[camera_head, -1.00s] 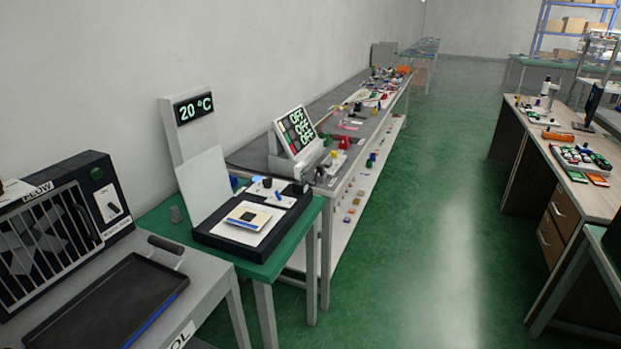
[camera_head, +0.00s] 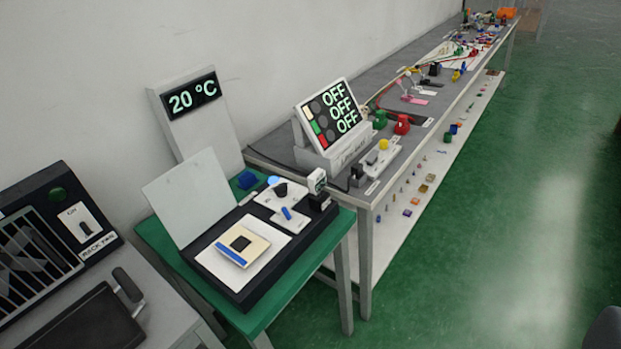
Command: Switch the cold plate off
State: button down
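The cold plate (camera_head: 224,289) is a dark slab on a green table. Its white top (camera_head: 205,262) carries a cream square piece with a blue edge and a dark centre. A display (camera_head: 192,95) behind it reads 20 °C. At its back right are white panels with a black knob (camera_head: 281,189), a small blue lever (camera_head: 286,213) and a light blue round part (camera_head: 273,181). The lever's exact setting is too small to tell. A pale upright panel (camera_head: 188,197) stands at its left edge. My gripper is not in view.
An oven-like unit (camera_head: 58,200) with a dark tray (camera_head: 92,325) stands at the left. A screen reading OFF three times (camera_head: 328,115) stands on the long grey bench behind. Green floor (camera_head: 480,250) is clear at the right. A dark shape (camera_head: 606,331) shows at the lower right corner.

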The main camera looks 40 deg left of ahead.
aim_at(285, 210)
jog(key=u, duration=0.45)
jog(key=i, duration=1.35)
jog(key=u, duration=0.75)
jog(key=k, duration=0.75)
jog(key=u, duration=0.2)
jog(key=i, duration=0.85)
jog(key=z, duration=0.1)
